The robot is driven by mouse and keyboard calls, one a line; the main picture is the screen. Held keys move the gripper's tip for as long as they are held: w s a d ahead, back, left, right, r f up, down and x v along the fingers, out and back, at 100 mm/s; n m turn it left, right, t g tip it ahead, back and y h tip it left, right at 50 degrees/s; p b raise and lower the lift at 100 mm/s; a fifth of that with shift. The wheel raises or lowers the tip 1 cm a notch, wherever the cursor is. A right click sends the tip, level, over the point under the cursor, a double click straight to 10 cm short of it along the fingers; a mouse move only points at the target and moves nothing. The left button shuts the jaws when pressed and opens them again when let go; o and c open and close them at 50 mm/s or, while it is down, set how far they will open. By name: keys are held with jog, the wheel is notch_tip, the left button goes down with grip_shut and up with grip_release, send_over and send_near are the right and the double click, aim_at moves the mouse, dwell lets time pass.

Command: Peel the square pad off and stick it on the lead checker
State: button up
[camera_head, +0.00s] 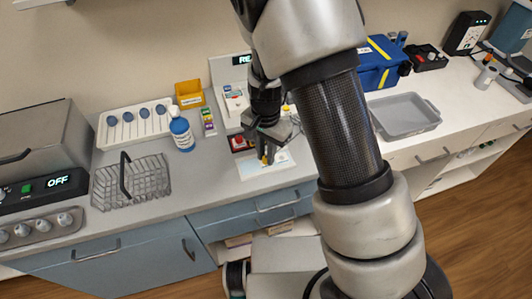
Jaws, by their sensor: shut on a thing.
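My gripper (265,158) is pointed down over the counter, just above a white sheet (252,182) near the front edge. It is shut on a small yellow thing, which shows only as a speck at the fingertips. I cannot tell whether this is the square pad. The sheet has pale blue and grey markings too small to read. A white device with a dark display (241,60) reading "RE…" stands behind my gripper, partly hidden by my arm. It may be the lead checker, but I cannot tell. A red and black box (240,143) sits left of my gripper.
Left of my gripper are a blue bottle (181,132), a yellow bin (189,94), a white tray (112,139) with blue round pieces and a wire basket (148,183). A grey tray (402,116) and blue case (375,77) stand right of my arm.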

jog(key=shift+r+p, duration=0.6)
jog(key=shift+r, duration=0.1)
dwell(0.8)
jog(key=shift+r+p, duration=2)
jog(key=shift+r, duration=0.45)
